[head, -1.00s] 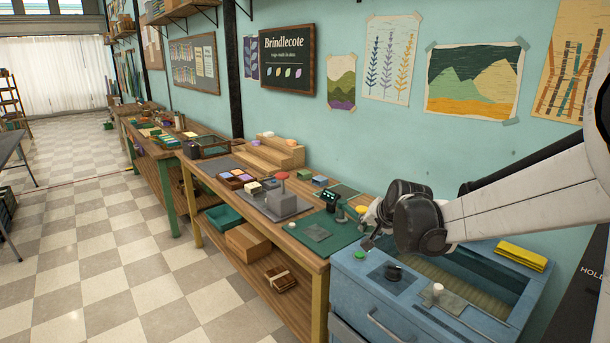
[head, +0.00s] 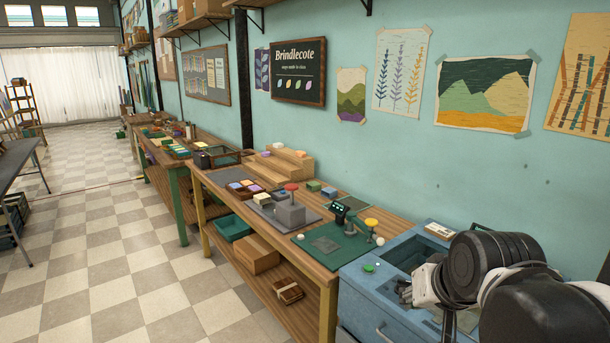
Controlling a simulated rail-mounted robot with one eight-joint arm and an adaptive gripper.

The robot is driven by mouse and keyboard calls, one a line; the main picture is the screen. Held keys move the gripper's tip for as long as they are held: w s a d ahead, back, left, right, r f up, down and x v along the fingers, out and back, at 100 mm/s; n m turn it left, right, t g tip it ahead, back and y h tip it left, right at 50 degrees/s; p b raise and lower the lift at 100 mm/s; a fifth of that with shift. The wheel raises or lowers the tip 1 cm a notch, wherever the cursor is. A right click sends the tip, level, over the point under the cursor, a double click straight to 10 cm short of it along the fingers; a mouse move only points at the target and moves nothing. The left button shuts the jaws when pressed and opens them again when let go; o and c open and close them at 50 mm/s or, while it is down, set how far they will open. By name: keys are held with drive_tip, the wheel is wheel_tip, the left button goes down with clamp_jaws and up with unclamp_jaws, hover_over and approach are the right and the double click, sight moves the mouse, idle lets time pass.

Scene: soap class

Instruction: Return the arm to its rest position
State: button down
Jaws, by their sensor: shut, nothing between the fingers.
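My arm reaches in from the lower right of the head view, with large black joints and a white wrist section. My gripper (head: 407,291) is at the wrist's left end, low over the blue cabinet (head: 362,290). It is small and partly lost against the dark items behind it. It is shut and I see nothing held in it. My black joints hide much of the cabinet's right side.
A green button (head: 368,267) is on the cabinet's left. The checkered floor (head: 130,265) at left is clear.

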drive_tip(key=s+f+n, duration=0.1)
drive_tip(key=s+f, duration=0.2)
drive_tip(key=s, duration=0.5)
drive_tip(key=shift+s+d+h, duration=0.3)
drive_tip(key=shift+s, duration=0.1)
